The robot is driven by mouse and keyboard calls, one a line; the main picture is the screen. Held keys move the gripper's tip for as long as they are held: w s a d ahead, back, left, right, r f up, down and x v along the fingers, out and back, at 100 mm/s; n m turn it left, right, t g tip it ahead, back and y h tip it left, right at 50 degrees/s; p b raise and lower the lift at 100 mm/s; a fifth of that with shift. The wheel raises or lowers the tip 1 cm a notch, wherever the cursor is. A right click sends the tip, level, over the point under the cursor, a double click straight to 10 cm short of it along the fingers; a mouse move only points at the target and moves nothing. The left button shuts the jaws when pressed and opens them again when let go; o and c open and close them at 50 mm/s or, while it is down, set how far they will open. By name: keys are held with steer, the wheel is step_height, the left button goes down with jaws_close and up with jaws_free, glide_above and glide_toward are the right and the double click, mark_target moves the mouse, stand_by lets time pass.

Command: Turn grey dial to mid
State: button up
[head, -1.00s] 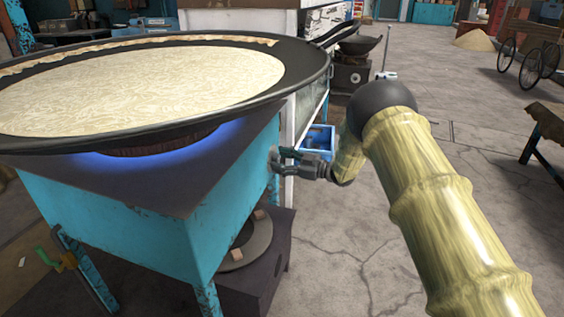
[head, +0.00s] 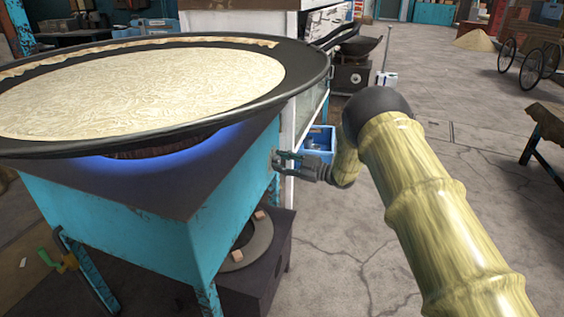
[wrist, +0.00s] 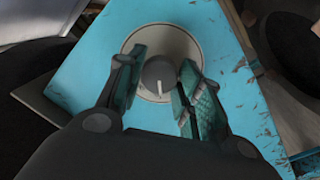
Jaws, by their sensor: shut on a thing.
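The grey dial (wrist: 158,74) sits on a pale round plate (wrist: 163,42) on the blue side of the stove (head: 140,215). A white mark on the dial points towards the bottom of the wrist view. My gripper (wrist: 164,70) has one finger on each side of the dial and is shut on it. In the head view my gripper (head: 281,160) is at the stove's right face, and the dial is mostly hidden there.
A blue crate (head: 319,138) stands behind my wrist. The concrete floor (head: 440,160) to the right is largely open.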

steer(key=shift+d+f+n, duration=0.1)
steer(key=shift+n, duration=2.3)
steer(key=shift+y, duration=0.3)
steer(key=o, duration=1)
steer(key=shift+o, duration=0.2)
steer(key=v, duration=1.2)
